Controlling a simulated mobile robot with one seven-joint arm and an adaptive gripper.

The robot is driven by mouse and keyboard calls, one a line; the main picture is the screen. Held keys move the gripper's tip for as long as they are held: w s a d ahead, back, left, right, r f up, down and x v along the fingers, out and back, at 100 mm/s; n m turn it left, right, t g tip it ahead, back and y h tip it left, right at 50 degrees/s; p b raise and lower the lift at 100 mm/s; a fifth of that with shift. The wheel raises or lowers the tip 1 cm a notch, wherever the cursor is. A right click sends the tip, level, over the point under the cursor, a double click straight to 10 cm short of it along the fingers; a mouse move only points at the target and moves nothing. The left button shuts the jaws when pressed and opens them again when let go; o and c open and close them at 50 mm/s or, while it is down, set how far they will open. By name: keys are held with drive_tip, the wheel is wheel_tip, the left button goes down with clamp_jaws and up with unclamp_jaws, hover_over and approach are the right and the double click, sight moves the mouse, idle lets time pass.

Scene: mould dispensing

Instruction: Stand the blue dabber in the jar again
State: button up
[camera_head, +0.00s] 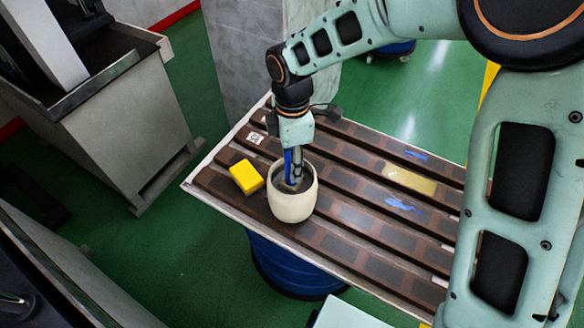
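The jar (292,204) is cream-coloured and stands upright on the slatted table, near its left end. My gripper (294,180) points down into the jar's mouth, and its fingertips are at or just inside the rim. The blue dabber (288,163) shows as a thin blue upright strip at the left side of the gripper, reaching down into the jar. Its lower end is hidden by the jar. The fingers are small and partly hidden, so I cannot tell whether they are closed on the dabber.
A yellow block (246,177) lies just left of the jar. The dark slatted table (345,216) has blue smears (401,204) and a pale yellow patch (409,179) to the right. A grey pillar (250,60) stands behind the table. A blue drum (290,268) is below.

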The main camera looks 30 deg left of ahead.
wheel_tip(320, 180, up, 9)
drive_tip(key=shift+f, duration=0.15)
idle(0.5)
